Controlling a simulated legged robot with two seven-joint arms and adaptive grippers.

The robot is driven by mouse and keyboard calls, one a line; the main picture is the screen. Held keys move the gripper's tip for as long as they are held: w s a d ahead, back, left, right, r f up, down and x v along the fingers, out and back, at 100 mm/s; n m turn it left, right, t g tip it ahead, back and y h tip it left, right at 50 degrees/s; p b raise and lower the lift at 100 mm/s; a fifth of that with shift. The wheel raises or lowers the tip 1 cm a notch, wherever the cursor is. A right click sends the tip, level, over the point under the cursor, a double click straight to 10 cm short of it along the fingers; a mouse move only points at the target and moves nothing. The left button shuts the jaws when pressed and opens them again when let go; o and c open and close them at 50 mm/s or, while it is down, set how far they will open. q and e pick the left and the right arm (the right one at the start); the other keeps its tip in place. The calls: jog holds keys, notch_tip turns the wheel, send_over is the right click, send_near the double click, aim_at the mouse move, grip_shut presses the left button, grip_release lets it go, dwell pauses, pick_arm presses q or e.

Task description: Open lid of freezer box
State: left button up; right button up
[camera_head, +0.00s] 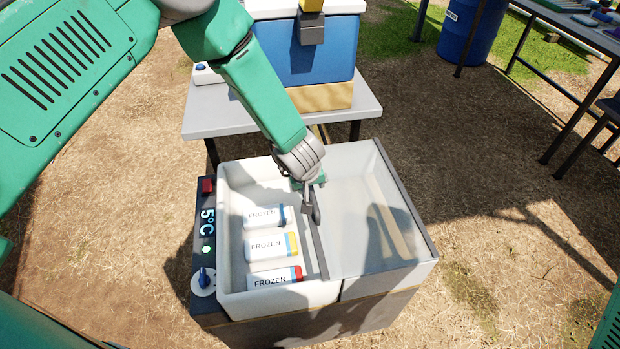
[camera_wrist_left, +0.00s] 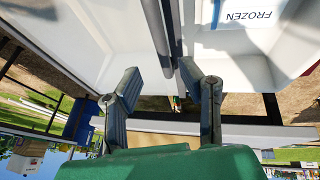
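The freezer box (camera_head: 280,302) stands in front of me with its left part uncovered. Three white packs marked FROZEN lie inside: one with a blue end (camera_head: 263,216), one with a yellow end (camera_head: 270,246) and one with a red end (camera_head: 274,278). A pale see-through lid (camera_head: 350,230) covers the right part, with a dark bar (camera_head: 319,252) along its left edge. My left gripper (camera_head: 312,208) is at the far part of this bar. In the left wrist view its fingers (camera_wrist_left: 162,78) are apart, with bars between or just beyond them; contact is unclear. My right gripper is out of view.
The box's control strip (camera_head: 207,222) reads 5°C, with a red switch and a blue knob. Behind stands a grey table (camera_head: 215,118) with a blue cooler (camera_head: 330,55). A blue barrel (camera_head: 470,30) stands back right. Bare ground lies right of the box.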

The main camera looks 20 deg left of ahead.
pick_arm(q)
jog(key=v, duration=0.6)
jog(key=shift+d+r, duration=0.2)
jog(key=shift+d, duration=0.05)
jog(key=s+a+f+m+g, duration=0.1)
jog(key=s+a+f+m, duration=0.1)
jog(key=s, duration=0.6)
jog(key=s+a+f+m+g, duration=0.1)
jog(key=s+a+f, duration=0.3)
jog(key=s, duration=0.5)
jog(key=s+a+f+m+g, duration=0.1)
jog(key=s+a+f+m, duration=0.1)
jog(key=s, duration=0.7)
jog(key=shift+s+a+f+m, duration=0.1)
jog(key=shift+a+f+m, duration=0.1)
jog(key=shift+f+m, duration=0.3)
jog(key=shift+s+a+f+m, duration=0.1)
jog(key=shift+a+f+m, duration=0.1)
jog(key=shift+f, duration=0.45)
jog(key=s+m+g, duration=0.1)
jog(key=s, duration=0.5)
jog(key=shift+s+a+r+h, duration=0.2)
jog(key=shift+h, duration=0.1)
jog(key=shift+d, duration=0.1)
jog(key=shift+w, duration=0.15)
